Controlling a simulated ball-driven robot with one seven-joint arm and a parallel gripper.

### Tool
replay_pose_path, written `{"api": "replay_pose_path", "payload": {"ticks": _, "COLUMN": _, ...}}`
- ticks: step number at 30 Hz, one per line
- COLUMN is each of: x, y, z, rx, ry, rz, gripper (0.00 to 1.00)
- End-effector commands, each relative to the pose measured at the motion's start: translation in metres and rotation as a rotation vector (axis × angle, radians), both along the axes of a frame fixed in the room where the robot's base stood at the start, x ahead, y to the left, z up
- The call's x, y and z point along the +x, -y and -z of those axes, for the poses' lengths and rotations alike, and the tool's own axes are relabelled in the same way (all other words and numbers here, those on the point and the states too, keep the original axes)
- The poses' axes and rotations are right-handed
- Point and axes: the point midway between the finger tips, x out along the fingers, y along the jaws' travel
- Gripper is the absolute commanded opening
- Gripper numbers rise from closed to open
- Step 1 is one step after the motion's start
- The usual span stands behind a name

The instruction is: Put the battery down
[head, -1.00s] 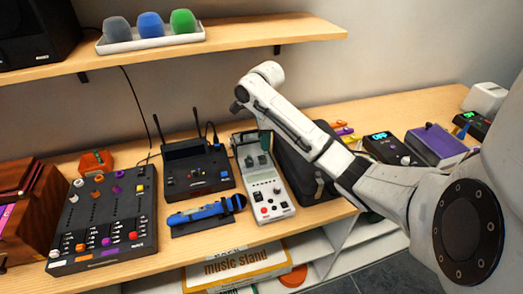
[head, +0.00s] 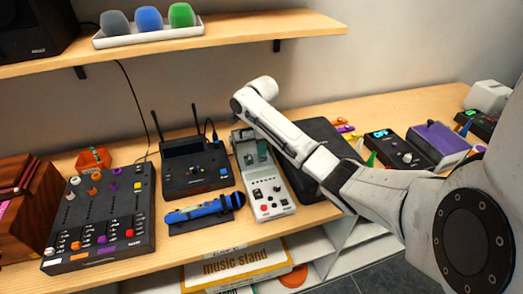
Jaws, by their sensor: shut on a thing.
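No battery can be made out in the head view. My arm reaches in from the right, over the table, with its bent joint above the back of a grey-white device (head: 272,200). My gripper and whatever it holds are hidden behind my own arm. The grey-white device has knobs, a red button and a partly clear upper section, and lies on the wooden table (head: 130,272).
A blue microphone (head: 200,212), a black twin-antenna receiver (head: 195,178) and a mixer (head: 98,225) crowd the left. A dark case (head: 325,140) lies partly under my arm. A purple-topped box (head: 438,142) stands right. A shelf (head: 215,45) hangs above.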

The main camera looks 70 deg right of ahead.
Motion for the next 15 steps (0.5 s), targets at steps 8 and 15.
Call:
{"api": "replay_pose_path", "payload": {"ticks": 8, "x": 0.0002, "y": -0.0001, "z": 0.0, "rx": 0.0, "ry": 0.0, "rz": 0.0, "gripper": 0.0}}
{"api": "replay_pose_path", "payload": {"ticks": 15, "x": -0.0001, "y": 0.0002, "z": 0.0016, "rx": -0.001, "ry": -0.001, "rz": 0.001, "gripper": 0.24}}
